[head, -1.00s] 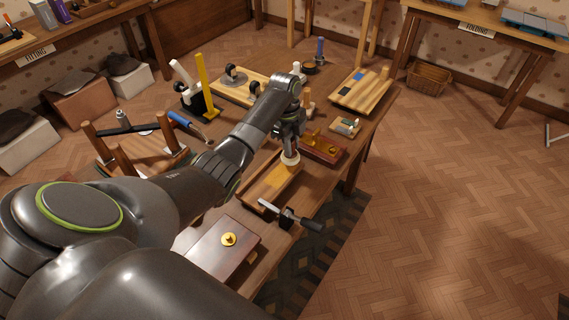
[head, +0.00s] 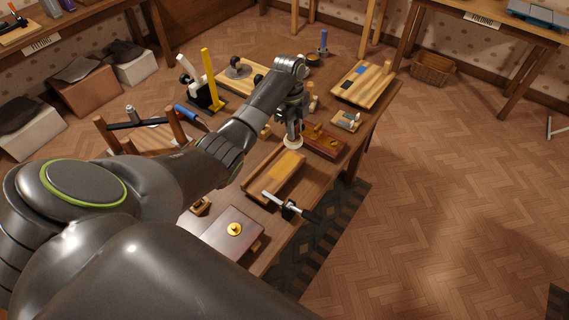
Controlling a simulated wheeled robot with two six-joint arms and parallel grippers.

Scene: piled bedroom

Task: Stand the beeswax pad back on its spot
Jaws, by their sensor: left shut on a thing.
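My left gripper (head: 293,132) reaches over the workbench (head: 262,262) and is shut on a pale, round, cream-coloured piece (head: 293,144), which looks like the beeswax pad. The fingers hide its upper part. It is by the far end of a long wooden tray (head: 250,187) and left of a reddish-brown box (head: 337,152). I cannot tell whether the pad touches the surface below. A yellow-orange patch (head: 290,163) shows in the tray. No marked spot for the pad is clear. My right gripper is not in view.
A black-handled clamp (head: 289,206) lies at the tray's near end. A dark box with a brass knob (head: 217,238) is nearer. A small tray of bits (head: 346,121) and a striped board (head: 362,84) lie right. A yellow upright (head: 212,80) stands left.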

